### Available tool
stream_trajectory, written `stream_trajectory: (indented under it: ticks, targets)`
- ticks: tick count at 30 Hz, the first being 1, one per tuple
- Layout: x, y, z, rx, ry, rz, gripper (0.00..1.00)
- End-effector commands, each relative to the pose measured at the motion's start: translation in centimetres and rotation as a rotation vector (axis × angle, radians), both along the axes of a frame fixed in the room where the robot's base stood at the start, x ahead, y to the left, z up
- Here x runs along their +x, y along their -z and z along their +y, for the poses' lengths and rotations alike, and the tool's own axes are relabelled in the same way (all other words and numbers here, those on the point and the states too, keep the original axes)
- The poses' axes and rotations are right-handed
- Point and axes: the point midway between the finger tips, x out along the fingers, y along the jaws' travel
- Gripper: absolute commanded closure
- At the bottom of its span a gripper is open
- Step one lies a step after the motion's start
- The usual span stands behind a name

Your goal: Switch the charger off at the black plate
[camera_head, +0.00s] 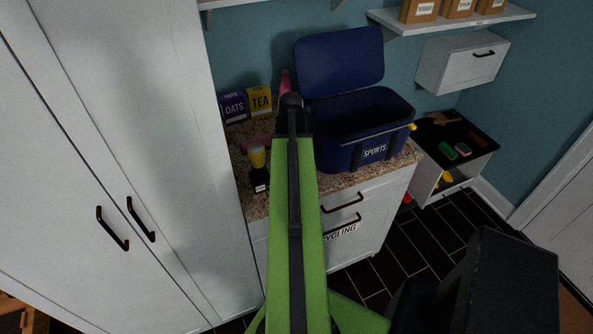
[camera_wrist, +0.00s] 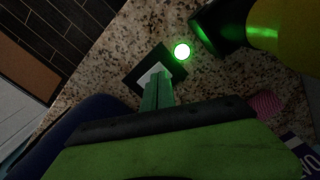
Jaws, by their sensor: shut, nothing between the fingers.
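The black plate (camera_wrist: 137,79) lies on the speckled counter in the wrist view, with a white switch piece (camera_wrist: 151,74) on it. A round green light (camera_wrist: 182,50) glows at the plate's edge. My gripper (camera_wrist: 158,88) is shut and empty, its tips over the plate at the white piece; I cannot tell whether they touch. The tips partly cover the switch, so its position is unclear. A yellow and black device (camera_wrist: 280,28) lies close to the light; in the head view a yellow-topped black item (camera_head: 257,158) stands left of my arm.
A blue sports box (camera_head: 340,132) with its lid open stands right of my arm on the counter (camera_head: 252,203). Oats (camera_head: 234,107) and tea (camera_head: 260,101) boxes stand at the back left. A tall white cabinet (camera_head: 120,130) closes the left side.

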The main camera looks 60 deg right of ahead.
Motion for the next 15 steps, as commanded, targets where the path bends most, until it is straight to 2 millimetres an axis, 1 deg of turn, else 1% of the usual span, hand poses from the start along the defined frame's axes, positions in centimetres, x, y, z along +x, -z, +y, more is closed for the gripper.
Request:
stream_trajectory:
  ticks: [15]
  targets:
    - [0.05,0.66,0.03,0.000,-0.001,0.000,1.00]
